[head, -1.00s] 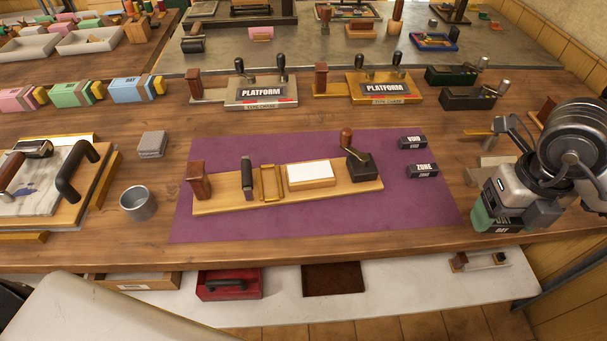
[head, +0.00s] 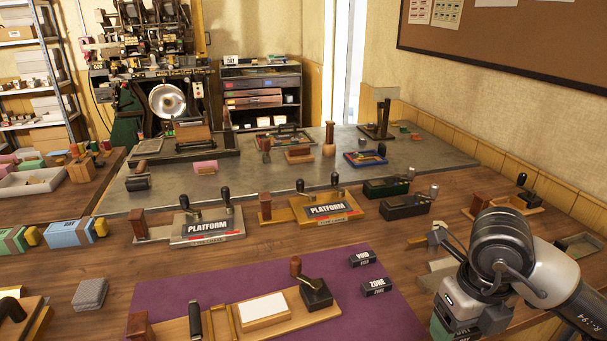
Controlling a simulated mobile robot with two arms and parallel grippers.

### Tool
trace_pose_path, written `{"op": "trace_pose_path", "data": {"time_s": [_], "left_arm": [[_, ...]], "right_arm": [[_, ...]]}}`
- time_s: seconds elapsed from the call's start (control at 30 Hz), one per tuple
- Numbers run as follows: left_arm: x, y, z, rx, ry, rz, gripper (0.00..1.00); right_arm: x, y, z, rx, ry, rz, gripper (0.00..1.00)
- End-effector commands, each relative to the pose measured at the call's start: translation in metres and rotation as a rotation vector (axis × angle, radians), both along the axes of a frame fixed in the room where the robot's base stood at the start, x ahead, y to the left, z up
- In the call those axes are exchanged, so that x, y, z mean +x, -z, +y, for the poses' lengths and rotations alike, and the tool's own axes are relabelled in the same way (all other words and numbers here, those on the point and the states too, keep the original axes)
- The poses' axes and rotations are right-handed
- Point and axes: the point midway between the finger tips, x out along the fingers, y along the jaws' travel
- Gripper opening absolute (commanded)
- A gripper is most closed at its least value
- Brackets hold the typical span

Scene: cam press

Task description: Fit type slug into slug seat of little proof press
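The little proof press (head: 334,314) stands on the purple mat at the bottom of the head view, its near left part cut off by the frame edge. It has a wooden base, a black handle (head: 195,318), a white pad (head: 263,308) and a black block with a knobbed lever (head: 316,293). An open wooden frame, perhaps the slug seat (head: 219,324), lies left of the pad and looks empty. Two black slugs, VOID (head: 362,259) and ZONE (head: 380,288), lie on the mat's right side. My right gripper (head: 462,316) is at a green, dark-labelled block (head: 438,327); its fingertips are hidden. My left gripper is out of view.
Two PLATFORM presses (head: 207,228) (head: 326,210) stand behind the mat. Green and black tools (head: 404,207) sit behind the slugs. A grey box (head: 90,294) lies left of the mat. The purple mat (head: 172,296) has bare room behind the press.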

Motion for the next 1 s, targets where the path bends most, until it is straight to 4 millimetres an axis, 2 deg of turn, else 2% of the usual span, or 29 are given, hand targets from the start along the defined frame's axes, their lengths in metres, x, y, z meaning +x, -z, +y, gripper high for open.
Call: {"op": "trace_pose_path", "data": {"time_s": [0.17, 0.27, 1.0], "left_arm": [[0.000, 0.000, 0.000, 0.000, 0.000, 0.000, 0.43], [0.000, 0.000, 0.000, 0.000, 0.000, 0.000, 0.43], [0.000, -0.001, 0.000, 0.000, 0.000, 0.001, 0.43]], "right_arm": [[-0.003, 0.008, 0.002, -0.004, -0.233, 0.000, 0.35], [-0.005, 0.015, 0.003, -0.006, -0.456, -0.001, 0.35], [-0.030, 0.073, 0.015, -0.007, -2.256, 0.004, 0.35]]}}
